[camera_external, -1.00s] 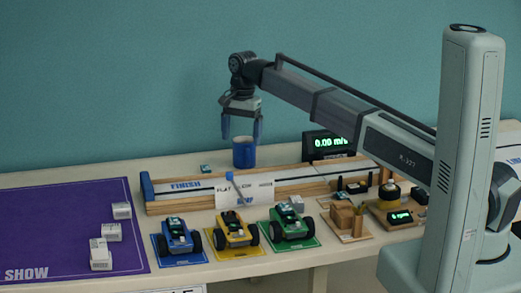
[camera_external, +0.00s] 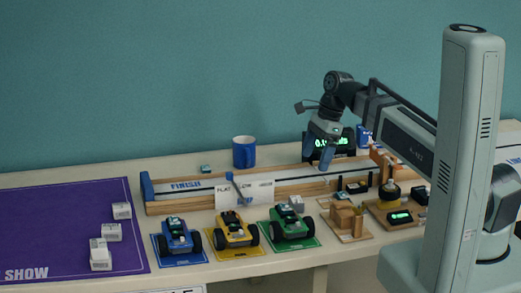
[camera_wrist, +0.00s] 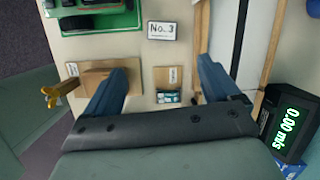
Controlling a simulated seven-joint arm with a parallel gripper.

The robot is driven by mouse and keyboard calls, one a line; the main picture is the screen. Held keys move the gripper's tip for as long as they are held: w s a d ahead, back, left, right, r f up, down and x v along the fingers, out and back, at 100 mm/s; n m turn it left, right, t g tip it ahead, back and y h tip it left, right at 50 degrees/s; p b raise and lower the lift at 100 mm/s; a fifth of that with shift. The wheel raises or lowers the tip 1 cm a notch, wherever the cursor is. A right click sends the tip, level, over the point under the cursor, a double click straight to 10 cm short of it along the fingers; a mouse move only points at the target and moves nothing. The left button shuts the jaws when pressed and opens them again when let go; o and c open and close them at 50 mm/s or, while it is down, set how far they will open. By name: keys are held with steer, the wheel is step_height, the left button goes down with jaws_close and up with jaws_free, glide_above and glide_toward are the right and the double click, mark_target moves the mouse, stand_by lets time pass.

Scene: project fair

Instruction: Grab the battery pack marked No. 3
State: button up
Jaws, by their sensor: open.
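A small white block with "No. 3" on top (camera_wrist: 162,31) lies near the top middle of the wrist view, beside the green car's mat. It appears to be the white block (camera_external: 296,202) behind the green car in the external view. My gripper (camera_external: 320,157) is open and empty, raised over the track area near the speed display. In the wrist view its two blue fingers (camera_wrist: 163,66) are spread, and the No. 3 block appears beyond the fingertips, apart from them. More white blocks (camera_external: 111,232) sit on the purple mat; their marks are unreadable.
The green car (camera_external: 289,222), yellow car (camera_external: 235,229) and blue car (camera_external: 179,236) stand along the front. A wooden track (camera_external: 185,207) runs behind them. A speed display (camera_external: 343,143), blue mug (camera_external: 244,152) and small parts trays (camera_external: 350,236) are nearby.

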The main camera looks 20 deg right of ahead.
mark_target(298, 199)
steer(key=shift+w+a+f+m, duration=0.1)
steer(key=shift+a+f+m, duration=0.55)
steer(key=shift+f, duration=1.5)
steer(key=shift+w+a+f+m, duration=0.1)
steer(key=shift+a+f+m, duration=0.2)
steer(key=shift+a+f, duration=1.25)
steer(key=shift+w+a+f+m, duration=0.15)
steer(key=shift+f+m, duration=0.3)
steer(key=shift+f, duration=2.35)
steer(key=shift+c, duration=0.2)
steer(key=c, duration=1)
